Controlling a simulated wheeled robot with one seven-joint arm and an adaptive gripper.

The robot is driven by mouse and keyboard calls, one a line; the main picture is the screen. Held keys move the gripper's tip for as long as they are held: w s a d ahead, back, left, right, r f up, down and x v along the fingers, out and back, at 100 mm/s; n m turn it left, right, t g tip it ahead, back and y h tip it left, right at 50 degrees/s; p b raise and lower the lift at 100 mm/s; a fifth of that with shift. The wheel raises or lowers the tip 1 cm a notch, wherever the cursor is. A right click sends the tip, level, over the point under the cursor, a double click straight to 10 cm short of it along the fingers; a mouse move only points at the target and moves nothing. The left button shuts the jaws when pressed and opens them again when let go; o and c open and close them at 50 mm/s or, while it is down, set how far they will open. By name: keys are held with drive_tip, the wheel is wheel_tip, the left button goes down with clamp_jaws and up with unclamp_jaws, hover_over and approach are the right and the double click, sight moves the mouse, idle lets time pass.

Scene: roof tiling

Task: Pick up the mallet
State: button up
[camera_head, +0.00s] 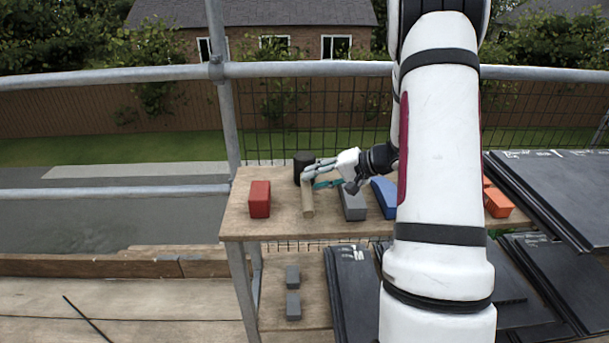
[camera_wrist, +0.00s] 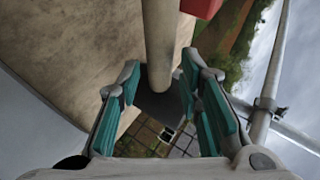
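The mallet lies on the wooden bench, its black head (camera_head: 303,161) near the far edge and its pale wooden handle (camera_head: 307,201) pointing towards the front. My gripper (camera_head: 308,173) is beside the mallet, reaching in from the right near where head and handle meet. In the wrist view, the handle (camera_wrist: 160,40) runs down from the top to the dark head (camera_wrist: 160,106). The teal-padded fingers of my gripper (camera_wrist: 161,75) stand apart on either side of the mallet, with gaps visible at the handle. Part of the head is hidden behind the fingers in the head view.
A red block (camera_head: 259,199) stands left of the mallet on the bench (camera_head: 238,225). A grey block (camera_head: 353,205) and a blue block (camera_head: 383,197) are to the right. Orange pieces (camera_head: 498,203) lie farther right, near stacked dark slates (camera_head: 560,190). Scaffold rails (camera_head: 300,69) run behind.

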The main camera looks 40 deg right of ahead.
drive_tip(key=x, duration=0.4)
drive_tip(key=shift+c, duration=0.3)
clamp_jaws()
drive_tip(key=shift+r, duration=0.15)
wheel_tip(320, 180, up, 10)
drive_tip(key=shift+f+p, duration=0.1)
drive_tip(key=shift+p, duration=0.6)
